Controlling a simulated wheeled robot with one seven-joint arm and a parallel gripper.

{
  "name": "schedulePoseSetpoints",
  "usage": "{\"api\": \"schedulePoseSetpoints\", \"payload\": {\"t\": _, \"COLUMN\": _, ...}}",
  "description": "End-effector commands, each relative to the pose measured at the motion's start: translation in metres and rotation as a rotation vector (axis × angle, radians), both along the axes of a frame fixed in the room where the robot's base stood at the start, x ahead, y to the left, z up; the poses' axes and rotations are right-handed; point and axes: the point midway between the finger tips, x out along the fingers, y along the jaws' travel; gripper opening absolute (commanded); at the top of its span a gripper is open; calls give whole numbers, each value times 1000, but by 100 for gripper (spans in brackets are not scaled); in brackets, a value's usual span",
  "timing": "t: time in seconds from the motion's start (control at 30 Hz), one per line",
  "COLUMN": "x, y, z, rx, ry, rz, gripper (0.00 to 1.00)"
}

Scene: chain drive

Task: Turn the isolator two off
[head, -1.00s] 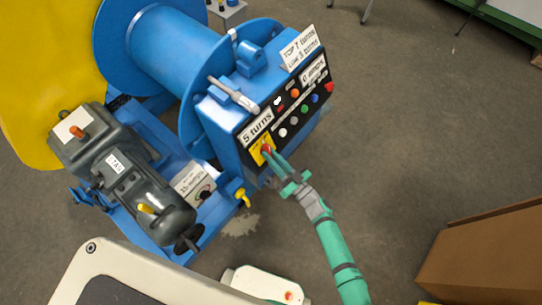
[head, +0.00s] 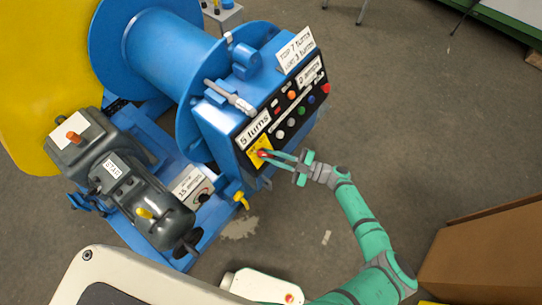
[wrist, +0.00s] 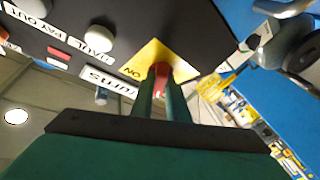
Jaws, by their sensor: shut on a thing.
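A red rotary handle (head: 262,154) sits on a yellow plate (head: 254,147) at the lower left of the blue machine's black control panel. In the wrist view the red handle (wrist: 162,72) stands on the yellow plate (wrist: 176,58), where "ON" is readable near the left corner. My gripper (head: 268,155) reaches in from the right and is shut on the red handle. In the wrist view my gripper's two green fingers (wrist: 161,88) lie on either side of the handle and partly hide it. No number marking the isolator is legible.
The black panel (head: 270,137) carries several coloured buttons beside the plate. A "5 turns" label (head: 254,130) sits above it. A yellow-handled valve (head: 241,199) sticks out below. A grey motor (head: 150,205) stands left, a cardboard box (head: 485,250) lower right.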

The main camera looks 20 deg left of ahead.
Motion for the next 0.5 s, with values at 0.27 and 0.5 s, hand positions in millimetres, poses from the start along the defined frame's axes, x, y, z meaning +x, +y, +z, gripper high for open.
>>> {"api": "schedulePoseSetpoints", "payload": {"t": 0.27, "x": 1, "y": -1, "z": 0, "rx": -44, "ry": -111, "rz": 61, "gripper": 0}}
{"api": "schedulePoseSetpoints", "payload": {"t": 0.5, "x": 2, "y": 0, "z": 1, "rx": -57, "ry": -148, "rz": 80, "gripper": 0}}
